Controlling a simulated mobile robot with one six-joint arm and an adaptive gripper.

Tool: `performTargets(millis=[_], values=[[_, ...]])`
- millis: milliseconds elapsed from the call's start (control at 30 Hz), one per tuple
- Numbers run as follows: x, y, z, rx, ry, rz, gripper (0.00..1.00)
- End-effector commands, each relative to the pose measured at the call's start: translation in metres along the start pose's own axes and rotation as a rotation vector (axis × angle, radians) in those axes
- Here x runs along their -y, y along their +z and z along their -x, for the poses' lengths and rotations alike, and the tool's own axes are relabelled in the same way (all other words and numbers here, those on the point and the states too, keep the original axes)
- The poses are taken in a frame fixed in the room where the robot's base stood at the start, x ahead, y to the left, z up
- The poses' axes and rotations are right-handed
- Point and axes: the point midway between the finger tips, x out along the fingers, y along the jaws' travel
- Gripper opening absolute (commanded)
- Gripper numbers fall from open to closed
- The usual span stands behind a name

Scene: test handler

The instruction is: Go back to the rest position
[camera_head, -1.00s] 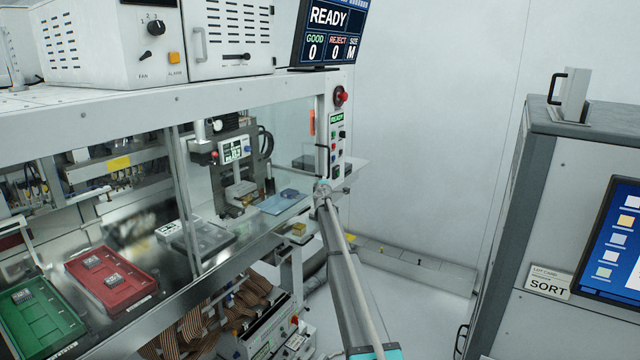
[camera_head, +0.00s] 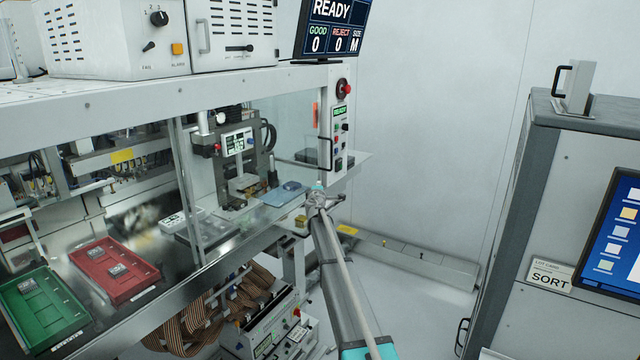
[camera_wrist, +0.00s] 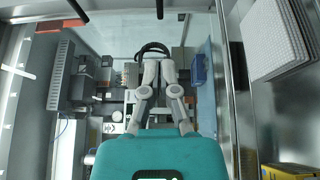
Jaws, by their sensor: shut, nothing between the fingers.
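My gripper shows in the wrist view (camera_wrist: 155,52) with its two grey fingers drawn together at the tips and nothing between them. In the head view, my arm reaches up from the bottom edge to the front of the test machine (camera_head: 200,275). My gripper (camera_head: 338,198) is small there, near the machine's right end, and its fingers are hard to make out. A blue mat (camera_head: 283,194) lies on the machine deck just left of the arm's end. I cannot tell the exact gap between the gripper and the machine.
A green tray (camera_head: 40,310) and a red tray (camera_head: 115,270) with small chips lie on the deck at left. A control panel with a red button (camera_head: 344,88) stands above my gripper. A grey cabinet (camera_head: 520,200) stands at right.

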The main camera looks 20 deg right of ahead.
Motion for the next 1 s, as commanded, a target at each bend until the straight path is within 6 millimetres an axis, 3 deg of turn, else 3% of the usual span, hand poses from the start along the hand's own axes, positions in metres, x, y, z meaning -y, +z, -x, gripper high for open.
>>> performTargets(millis=[667,867,1000], values=[[0.001,0.004,0.016,0.016,-0.004,-0.019,0.0],[0.007,0.021,0.05,0.103,-0.03,-0.125,0.0],[0.02,0.04,0.092,0.209,-0.078,-0.25,0.0]])
